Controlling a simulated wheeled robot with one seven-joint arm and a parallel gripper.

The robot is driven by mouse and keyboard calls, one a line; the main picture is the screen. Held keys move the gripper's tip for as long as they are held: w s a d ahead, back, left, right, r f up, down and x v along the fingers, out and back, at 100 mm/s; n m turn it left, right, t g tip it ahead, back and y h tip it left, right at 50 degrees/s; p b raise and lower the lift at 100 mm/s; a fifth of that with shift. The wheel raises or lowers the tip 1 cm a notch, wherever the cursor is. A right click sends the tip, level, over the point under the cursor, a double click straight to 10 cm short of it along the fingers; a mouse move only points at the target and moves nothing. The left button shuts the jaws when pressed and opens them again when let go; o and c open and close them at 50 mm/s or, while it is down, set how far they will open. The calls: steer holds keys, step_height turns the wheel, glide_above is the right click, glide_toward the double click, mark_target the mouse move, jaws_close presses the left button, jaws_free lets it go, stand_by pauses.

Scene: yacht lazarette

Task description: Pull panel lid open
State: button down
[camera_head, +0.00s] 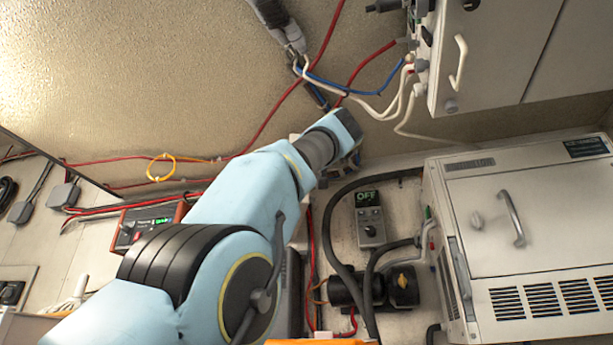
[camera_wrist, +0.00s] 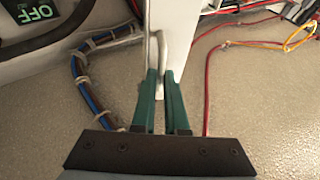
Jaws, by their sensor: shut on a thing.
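In the wrist view, a narrow white panel (camera_wrist: 188,30), seen nearly edge-on, rises from the fingers to the top edge; it looks like the panel lid. A thin pale-grey handle (camera_wrist: 148,38) runs along its left side. My gripper's green fingers (camera_wrist: 161,80) are close together, shut on the lower part of this handle. In the head view, my blue arm reaches to the middle, and its wrist hides the fingers and nearly all of the held panel.
A grey switch box with a green OFF display (camera_head: 367,197) stands right of my wrist. A white unit with a handled cover (camera_head: 520,215) is at right, and a wall cabinet (camera_head: 490,50) is above. Red cables (camera_head: 262,120) and a yellow loop (camera_head: 160,167) run along the wall.

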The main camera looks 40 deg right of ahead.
steer(key=shift+s+d+f+y, duration=0.15)
steer(key=shift+d, duration=0.2)
steer(key=shift+s+d+f+y, duration=0.1)
steer(key=shift+d+y, duration=0.05)
steer(key=shift+d, duration=0.2)
steer(key=c, duration=1.2)
jaws_free()
steer(key=shift+a+r, duration=0.1)
steer(key=b+v, duration=0.6)
steer(key=v, duration=0.5)
steer(key=shift+b, duration=0.35)
